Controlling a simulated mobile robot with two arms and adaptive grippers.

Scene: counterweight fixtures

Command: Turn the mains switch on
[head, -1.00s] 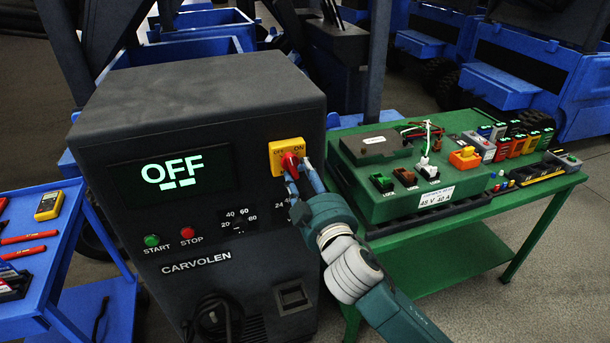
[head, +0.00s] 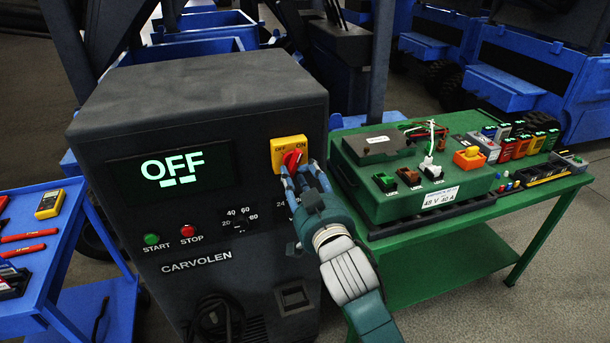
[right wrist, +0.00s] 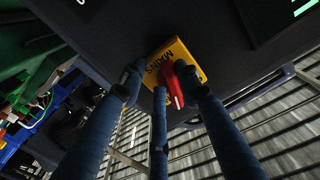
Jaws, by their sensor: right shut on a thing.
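The mains switch is a yellow plate (head: 282,143) marked OFF and ON, with a red knob (head: 292,158), on the front of the dark Carvolen cabinet (head: 205,90). The lit display (head: 173,167) reads OFF. My right gripper (head: 300,172) is shut on the red knob, with its blue fingers around it. The knob is slanted, its upper end leaning right towards ON. In the right wrist view the red knob (right wrist: 172,88) sits between the fingers, in front of the yellow plate (right wrist: 187,53) with the word MAINS. The fingers hide part of the knob. My left gripper is not in view.
A green table (head: 455,245) with a green charger box (head: 410,190) and several coloured batteries stands close to my right arm. A blue tool cart (head: 60,245) stands at the left. Start (head: 151,239) and stop (head: 187,231) buttons sit below the display.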

